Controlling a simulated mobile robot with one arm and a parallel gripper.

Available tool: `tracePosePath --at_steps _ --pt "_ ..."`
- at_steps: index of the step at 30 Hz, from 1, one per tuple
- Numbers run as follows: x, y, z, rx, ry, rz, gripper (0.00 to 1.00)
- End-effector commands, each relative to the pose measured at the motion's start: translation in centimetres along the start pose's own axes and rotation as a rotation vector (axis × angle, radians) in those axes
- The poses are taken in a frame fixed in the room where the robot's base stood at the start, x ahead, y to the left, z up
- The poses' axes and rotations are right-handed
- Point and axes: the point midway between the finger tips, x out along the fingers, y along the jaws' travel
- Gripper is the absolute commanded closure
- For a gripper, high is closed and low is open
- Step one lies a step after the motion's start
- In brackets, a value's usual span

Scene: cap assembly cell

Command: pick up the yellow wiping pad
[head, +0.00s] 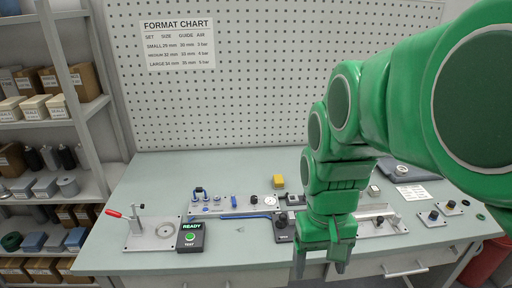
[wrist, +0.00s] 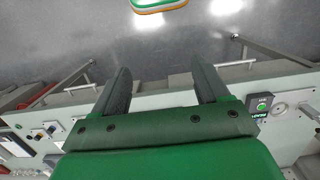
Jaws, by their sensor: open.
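The yellow wiping pad (head: 278,181) shows in the head view as a small yellow block. It rests towards the back of the bench top, left of my arm. My gripper (head: 320,265) hangs at the front edge of the bench, nearer to me and to the right of the pad. In the wrist view my gripper (wrist: 162,68) has its two fingers apart with nothing between them. The pad does not show in the wrist view.
The bench (head: 150,185) holds a red-handled press (head: 140,230), a READY test box (head: 190,237), a blue-fitted fixture (head: 215,203) and a grey device (head: 400,172). A pegboard (head: 270,80) stands behind.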

Motion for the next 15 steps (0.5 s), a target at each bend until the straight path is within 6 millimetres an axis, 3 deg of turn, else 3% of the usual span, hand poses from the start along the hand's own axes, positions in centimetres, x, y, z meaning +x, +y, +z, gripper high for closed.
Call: tracePosePath --at_steps 15 --pt "-3.2 0.3 -12.8 -0.001 0.03 -0.001 0.26"
